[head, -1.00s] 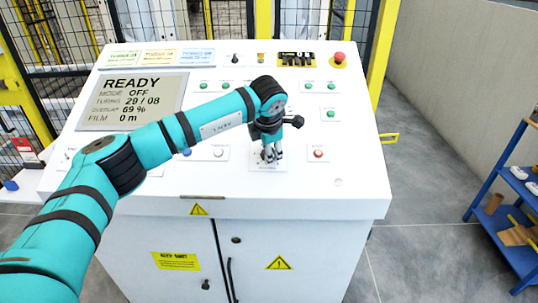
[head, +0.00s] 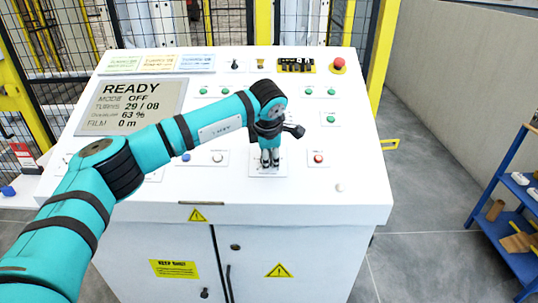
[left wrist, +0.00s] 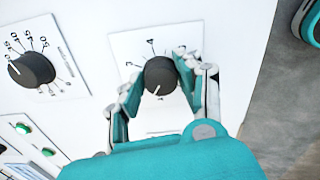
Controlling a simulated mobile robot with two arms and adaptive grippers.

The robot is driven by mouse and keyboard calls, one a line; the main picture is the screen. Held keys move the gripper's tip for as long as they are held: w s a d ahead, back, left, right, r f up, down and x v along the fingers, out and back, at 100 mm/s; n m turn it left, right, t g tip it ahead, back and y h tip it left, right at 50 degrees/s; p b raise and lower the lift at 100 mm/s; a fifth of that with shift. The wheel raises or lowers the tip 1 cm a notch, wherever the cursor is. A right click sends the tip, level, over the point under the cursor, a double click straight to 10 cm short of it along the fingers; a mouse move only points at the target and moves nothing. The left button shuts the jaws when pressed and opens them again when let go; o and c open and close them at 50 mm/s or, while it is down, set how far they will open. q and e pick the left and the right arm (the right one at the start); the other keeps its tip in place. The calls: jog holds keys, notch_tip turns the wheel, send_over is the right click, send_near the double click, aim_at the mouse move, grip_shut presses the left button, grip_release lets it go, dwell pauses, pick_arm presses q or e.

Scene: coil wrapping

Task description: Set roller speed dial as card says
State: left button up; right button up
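My left gripper (head: 269,164) points down over a white dial plate near the front middle of the console (head: 320,190). In the left wrist view, the gripper's (left wrist: 160,88) fingers stand on both sides of a dark round dial (left wrist: 158,72) and seem to touch it. The dial's white pointer line faces the lower part of that picture. Its plate has a few marks, partly hidden by the fingers. Three cards, green (head: 120,66), yellow (head: 157,63) and blue (head: 197,63), lie at the console's back left; their text is too small to read.
A second dark dial (left wrist: 31,69) with a numbered scale is beside the held one. The display (head: 130,106) reads READY, mode OFF. A red mushroom button (head: 337,65) is at the back right. A blue shelf (head: 505,215) stands far right, with clear floor between.

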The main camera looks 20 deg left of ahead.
pick_arm(q)
jog(key=o, duration=0.4)
jog(key=shift+o, duration=0.2)
jog(key=v, duration=1.2)
